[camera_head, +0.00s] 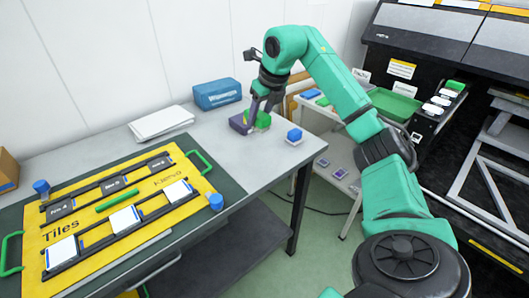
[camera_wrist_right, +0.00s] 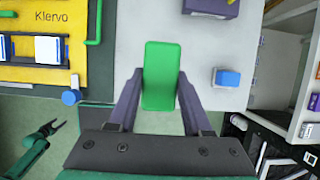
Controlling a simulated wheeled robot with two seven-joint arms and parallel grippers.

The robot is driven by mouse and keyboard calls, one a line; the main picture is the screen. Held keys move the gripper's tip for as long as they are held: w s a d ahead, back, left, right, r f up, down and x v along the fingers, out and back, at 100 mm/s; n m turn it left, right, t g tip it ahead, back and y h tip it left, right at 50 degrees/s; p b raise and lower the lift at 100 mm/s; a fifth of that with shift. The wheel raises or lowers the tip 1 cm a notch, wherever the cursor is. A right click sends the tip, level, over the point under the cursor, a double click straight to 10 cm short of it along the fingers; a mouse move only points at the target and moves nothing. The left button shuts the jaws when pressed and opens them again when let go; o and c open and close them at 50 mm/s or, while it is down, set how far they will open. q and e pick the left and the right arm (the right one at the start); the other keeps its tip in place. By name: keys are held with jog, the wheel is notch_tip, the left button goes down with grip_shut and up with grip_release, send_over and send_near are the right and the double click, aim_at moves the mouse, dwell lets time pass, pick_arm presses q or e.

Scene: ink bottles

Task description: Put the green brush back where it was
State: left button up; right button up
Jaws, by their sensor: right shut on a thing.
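The green brush (camera_wrist_right: 160,75) shows as a green block between the two fingers of my right gripper (camera_wrist_right: 160,98) in the wrist view. The gripper is shut on it. In the head view my right gripper (camera_head: 264,104) points down at the far right part of the grey table, with the green brush (camera_head: 262,121) at its fingertips. I cannot tell whether the brush touches the table. My left gripper (camera_wrist_right: 54,127) shows low left in the wrist view, fingers apart and empty.
A blue block (camera_head: 294,136) stands near the table's right edge. A blue box (camera_head: 217,94) and white sheets (camera_head: 160,122) lie behind. The yellow Tiles board (camera_head: 75,225) with green handles fills the left. Right are a low shelf and a green tray (camera_head: 394,109).

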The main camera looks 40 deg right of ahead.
pick_arm(q)
jog(key=shift+d+f+b, duration=0.55)
jog(key=shift+f+b, duration=0.1)
jog(key=shift+f, duration=0.25)
pick_arm(e)
jog(key=f, duration=1.3)
jog(key=shift+d, duration=0.3)
pick_arm(q)
jog(key=shift+f, duration=0.1)
pick_arm(e)
jog(key=shift+f, duration=0.1)
pick_arm(q)
jog(key=shift+a, duration=0.1)
pick_arm(e)
jog(key=o, duration=1.2)
jog(key=shift+r, duration=0.25)
pick_arm(q)
jog(key=shift+a+r, duration=0.1)
jog(key=shift+r, duration=0.15)
pick_arm(e)
jog(key=v, duration=1.1)
jog(key=shift+s+r, duration=0.3)
